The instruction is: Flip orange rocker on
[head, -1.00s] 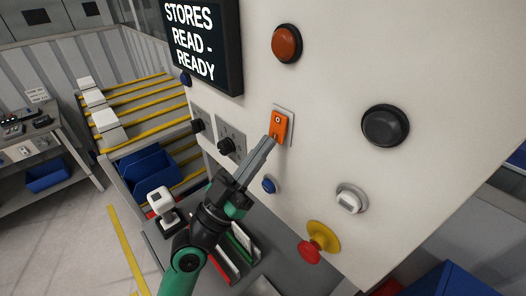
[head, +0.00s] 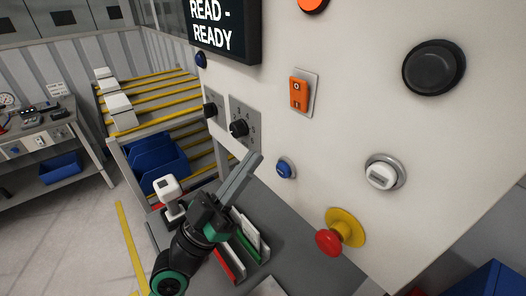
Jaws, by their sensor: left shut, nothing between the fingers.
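The orange rocker (head: 299,94) sits on a light plate on the pale panel, right of the display in the head view. Its face carries a round mark near the top and a smaller mark below. My left gripper (head: 256,157) is below and left of the rocker, clear of it, with its fingers together and nothing between them. The fingers point up and to the right. My right gripper does not show.
A blue button (head: 284,169), a white switch (head: 381,174) and a red mushroom button (head: 329,243) on yellow are lower on the panel. Black knobs (head: 239,128) are left, a black button (head: 434,67) right. The display (head: 224,30) reads "READ - READY".

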